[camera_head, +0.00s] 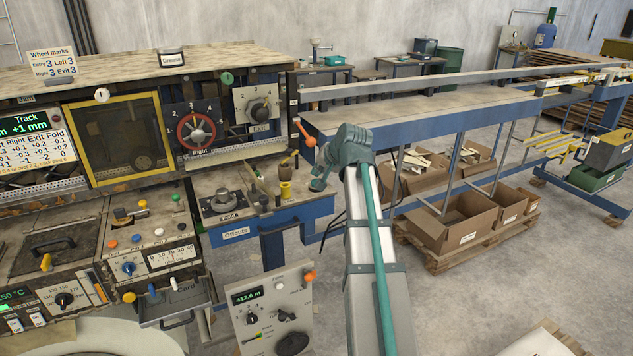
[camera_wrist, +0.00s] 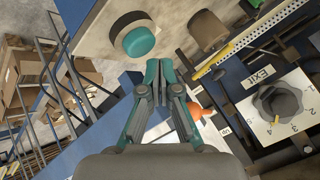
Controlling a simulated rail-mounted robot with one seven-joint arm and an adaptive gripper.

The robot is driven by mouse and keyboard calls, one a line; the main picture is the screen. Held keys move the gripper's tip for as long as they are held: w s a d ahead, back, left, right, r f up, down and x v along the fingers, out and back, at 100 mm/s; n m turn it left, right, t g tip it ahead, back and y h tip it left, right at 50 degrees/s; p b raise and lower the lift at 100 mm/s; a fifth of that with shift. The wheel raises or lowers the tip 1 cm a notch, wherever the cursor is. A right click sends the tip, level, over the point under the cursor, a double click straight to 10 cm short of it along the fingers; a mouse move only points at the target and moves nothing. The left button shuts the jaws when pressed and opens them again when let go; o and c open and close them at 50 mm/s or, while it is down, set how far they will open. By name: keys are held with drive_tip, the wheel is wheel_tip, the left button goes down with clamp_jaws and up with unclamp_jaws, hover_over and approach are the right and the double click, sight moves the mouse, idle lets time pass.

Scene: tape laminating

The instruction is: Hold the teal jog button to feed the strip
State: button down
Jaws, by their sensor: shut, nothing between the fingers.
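In the head view my gripper (camera_head: 319,184) points down and left beside the small blue bench. I cannot pick out the jog button there.
An exit dial (camera_wrist: 277,103) and an orange lever (camera_wrist: 200,110) lie right of my fingers in the wrist view. The head view shows the red-wheel panel (camera_head: 196,130), an offcuts bench (camera_head: 237,232), a long blue-framed table (camera_head: 430,109) and cardboard boxes (camera_head: 447,230) on the right.

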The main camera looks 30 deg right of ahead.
drive_tip(key=shift+f, duration=0.1)
drive_tip(key=shift+f, duration=0.35)
